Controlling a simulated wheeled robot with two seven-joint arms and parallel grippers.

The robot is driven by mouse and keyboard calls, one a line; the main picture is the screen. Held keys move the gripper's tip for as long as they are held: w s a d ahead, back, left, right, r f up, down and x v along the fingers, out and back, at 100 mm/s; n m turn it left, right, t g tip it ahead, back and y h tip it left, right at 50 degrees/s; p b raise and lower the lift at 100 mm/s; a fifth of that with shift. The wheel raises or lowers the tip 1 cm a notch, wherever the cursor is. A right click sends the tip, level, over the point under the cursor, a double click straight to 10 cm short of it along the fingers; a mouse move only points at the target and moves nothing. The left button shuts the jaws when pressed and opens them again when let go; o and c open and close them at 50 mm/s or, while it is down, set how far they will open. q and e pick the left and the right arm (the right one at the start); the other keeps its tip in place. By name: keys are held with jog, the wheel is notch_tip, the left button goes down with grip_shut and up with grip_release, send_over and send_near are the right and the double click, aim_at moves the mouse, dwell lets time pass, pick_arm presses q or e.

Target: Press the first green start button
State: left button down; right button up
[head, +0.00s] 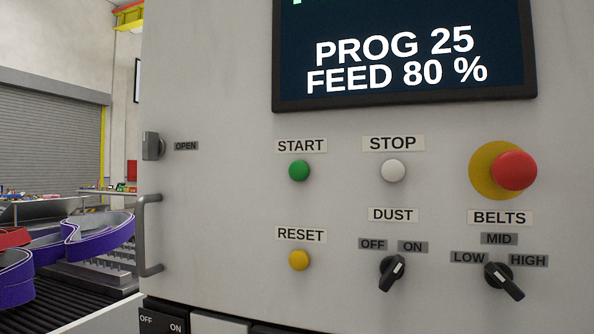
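The green start button (299,171) sits on the light grey control panel (225,200), right below the label START (300,146). It is round and shows in full, with nothing in front of it. Neither of my grippers is in the head view.
Close by are a white STOP button (392,171), a yellow RESET button (299,260), a red emergency button (513,171), a DUST knob (392,272) and a BELTS knob (503,281). A screen (403,50) is above. A door handle (147,235) sticks out at left.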

pick_arm(q)
jog(key=shift+w+a, duration=0.1)
jog(key=shift+a, duration=0.15)
pick_arm(e)
jog(key=shift+s+a, duration=0.1)
jog(key=shift+s, duration=0.35)
jog(key=shift+w+d, duration=0.45)
jog(key=shift+w, duration=0.05)
pick_arm(q)
jog(key=shift+d, duration=0.2)
pick_arm(e)
jog(key=shift+a, duration=0.15)
jog(key=shift+s+a, duration=0.35)
jog(key=shift+s, duration=0.15)
